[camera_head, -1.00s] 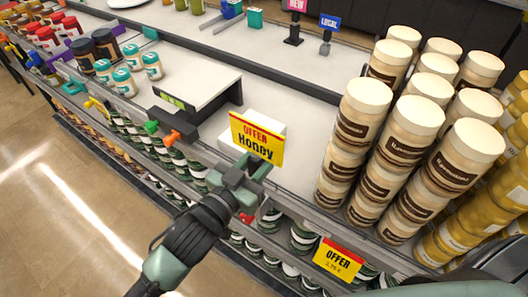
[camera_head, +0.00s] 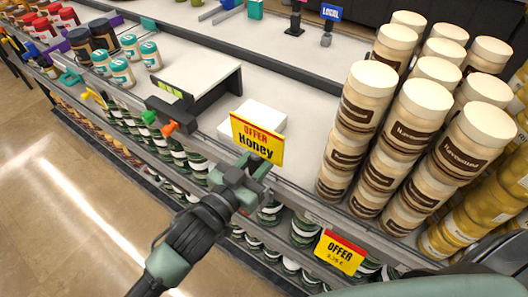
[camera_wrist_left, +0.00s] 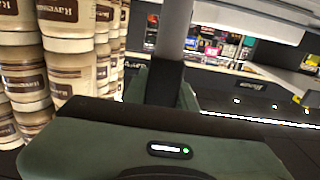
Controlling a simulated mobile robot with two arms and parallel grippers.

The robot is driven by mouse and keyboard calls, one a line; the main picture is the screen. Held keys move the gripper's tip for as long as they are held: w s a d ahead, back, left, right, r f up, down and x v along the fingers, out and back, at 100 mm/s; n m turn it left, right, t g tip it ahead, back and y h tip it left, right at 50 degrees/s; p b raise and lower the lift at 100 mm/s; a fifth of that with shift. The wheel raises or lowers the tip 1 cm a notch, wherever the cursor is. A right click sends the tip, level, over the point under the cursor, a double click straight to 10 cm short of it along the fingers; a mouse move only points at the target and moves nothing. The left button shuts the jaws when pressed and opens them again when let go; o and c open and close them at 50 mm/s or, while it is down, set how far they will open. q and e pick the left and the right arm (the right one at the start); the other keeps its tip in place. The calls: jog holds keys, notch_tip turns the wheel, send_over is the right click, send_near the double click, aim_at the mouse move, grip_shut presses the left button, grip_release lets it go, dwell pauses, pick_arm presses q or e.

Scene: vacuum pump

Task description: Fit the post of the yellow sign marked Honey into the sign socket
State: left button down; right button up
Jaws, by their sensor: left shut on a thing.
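The yellow sign marked Honey (camera_head: 257,140), with a red OFFER band on top, is held upright over the shelf's front edge. My left gripper (camera_head: 248,172) is shut on it just below its panel. The post is mostly hidden by the gripper in the head view. In the left wrist view a grey upright bar (camera_wrist_left: 173,38), perhaps the post, rises from a dark part of the gripper. I cannot make out the sign socket for sure. A white block (camera_head: 262,118) is behind the sign. My right gripper is not in view.
Tall stacks of cream-lidded jars (camera_head: 365,120) stand close to the right of the sign. A white raised stand (camera_head: 205,75) is to the left, by a black fixture with green and orange knobs (camera_head: 170,117). Another OFFER sign (camera_head: 341,252) hangs lower right.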

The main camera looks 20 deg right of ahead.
aim_at(253, 168)
pick_arm(q)
jog(key=c, duration=1.1)
grip_release()
jog(key=shift+o, duration=0.2)
jog(key=b+v, duration=0.2)
jog(key=v, duration=0.5)
jog(key=shift+f, duration=0.1)
jog(key=shift+s+a, duration=0.25)
jog(key=shift+a, duration=0.05)
